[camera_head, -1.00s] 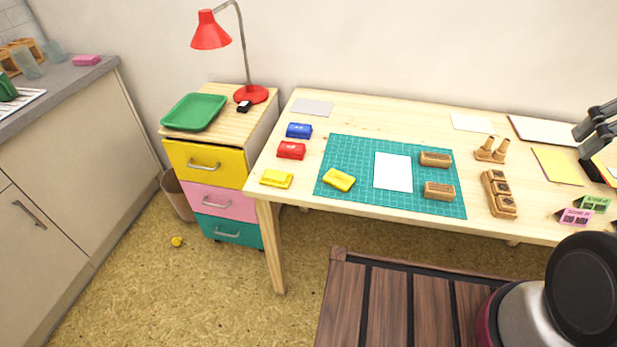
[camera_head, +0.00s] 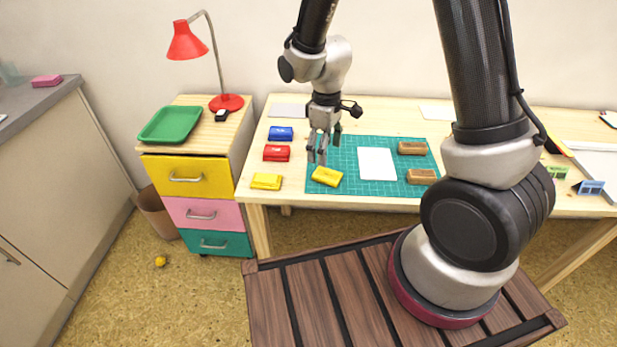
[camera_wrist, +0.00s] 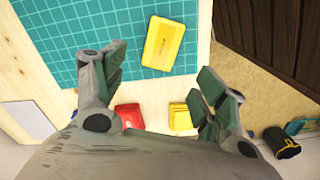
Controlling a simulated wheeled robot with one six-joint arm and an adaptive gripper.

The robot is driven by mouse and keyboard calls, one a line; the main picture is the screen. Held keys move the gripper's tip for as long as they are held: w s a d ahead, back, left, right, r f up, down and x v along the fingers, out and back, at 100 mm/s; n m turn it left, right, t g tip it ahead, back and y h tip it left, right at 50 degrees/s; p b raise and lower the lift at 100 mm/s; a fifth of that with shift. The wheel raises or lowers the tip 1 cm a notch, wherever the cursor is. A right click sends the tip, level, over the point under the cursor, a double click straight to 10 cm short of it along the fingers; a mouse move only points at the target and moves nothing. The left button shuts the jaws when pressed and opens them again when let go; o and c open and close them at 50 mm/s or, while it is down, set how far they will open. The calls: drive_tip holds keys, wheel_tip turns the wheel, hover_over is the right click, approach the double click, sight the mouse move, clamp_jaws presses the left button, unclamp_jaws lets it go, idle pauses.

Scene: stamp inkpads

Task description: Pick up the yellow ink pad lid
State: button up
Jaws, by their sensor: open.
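Two yellow pieces are in view, and I cannot tell which is the ink pad lid. One yellow piece (camera_head: 327,176) lies tilted on the left front part of the green mat; it also shows at the top of the wrist view (camera_wrist: 163,43). The other yellow piece (camera_head: 266,181) lies on bare wood at the table's front left, and shows lower in the wrist view (camera_wrist: 181,118). My gripper (camera_head: 318,152) is open and empty above the mat's left edge, near the first piece. In the wrist view the yellow piece on the mat is ahead of the spread fingers.
A red ink pad (camera_head: 276,153) and a blue ink pad (camera_head: 280,133) sit left of the cutting mat (camera_head: 385,188). A white sheet (camera_head: 377,163) and wooden stamps (camera_head: 412,148) are on the mat. A drawer cabinet (camera_head: 190,165) stands left of the table.

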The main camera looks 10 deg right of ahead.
sight(324, 173)
wheel_tip(324, 173, down, 8)
drive_tip(key=shift+r, duration=0.1)
drive_tip(key=shift+d, duration=0.1)
drive_tip(key=c, duration=0.9)
